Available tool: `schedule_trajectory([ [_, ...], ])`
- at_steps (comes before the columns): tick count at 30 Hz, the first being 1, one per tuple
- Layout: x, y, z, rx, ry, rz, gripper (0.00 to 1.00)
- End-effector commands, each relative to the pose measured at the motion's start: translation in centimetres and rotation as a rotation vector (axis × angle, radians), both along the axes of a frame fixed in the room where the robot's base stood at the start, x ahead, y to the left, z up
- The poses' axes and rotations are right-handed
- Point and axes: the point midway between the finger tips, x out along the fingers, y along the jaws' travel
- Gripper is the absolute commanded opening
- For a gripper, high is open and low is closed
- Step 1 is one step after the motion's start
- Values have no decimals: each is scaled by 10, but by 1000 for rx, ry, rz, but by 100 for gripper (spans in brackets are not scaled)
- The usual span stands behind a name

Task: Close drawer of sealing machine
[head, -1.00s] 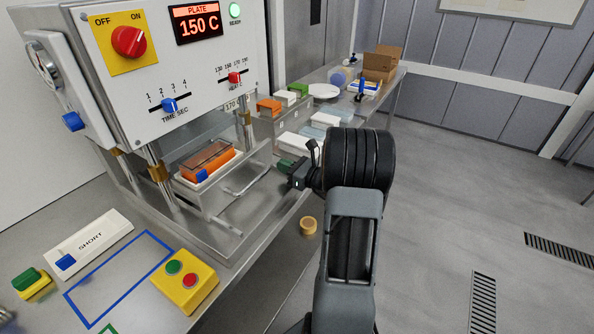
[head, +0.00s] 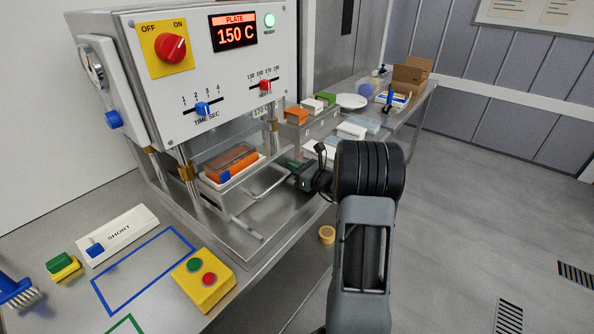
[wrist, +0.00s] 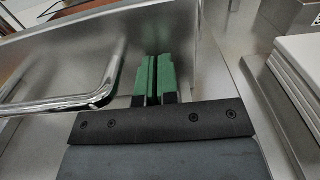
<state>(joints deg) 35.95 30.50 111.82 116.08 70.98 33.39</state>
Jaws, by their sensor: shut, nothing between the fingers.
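The sealing machine (head: 205,75) stands at the left of the head view, its display reading 150 C. Its metal drawer holds an orange tray (head: 232,160) and sits low between the posts, seemingly still partly out. The chrome drawer handle (head: 272,183) sticks out in front; it also shows in the wrist view (wrist: 70,103). My gripper (head: 294,164) is at the right part of the drawer front. In the wrist view its green fingers (wrist: 152,62) are shut and empty, right of the handle, pointing at the metal drawer front (wrist: 190,45); whether they touch it is unclear.
A yellow box with green and red buttons (head: 203,280) stands at the bench's front. A round tan item (head: 327,235) is near the bench edge. White trays (head: 320,150) and a cardboard box (head: 411,76) lie beyond.

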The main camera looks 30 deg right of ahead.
Motion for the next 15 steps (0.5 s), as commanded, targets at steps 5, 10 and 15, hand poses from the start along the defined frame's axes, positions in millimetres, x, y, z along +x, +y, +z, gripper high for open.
schedule_trajectory([
  [5, 45, 22, -3, -3, -7, 9, 0],
  [10, 72, 31, -1, -1, -6, 5, 0],
  [15, 79, 33, 2, 0, -5, 2, 0],
])
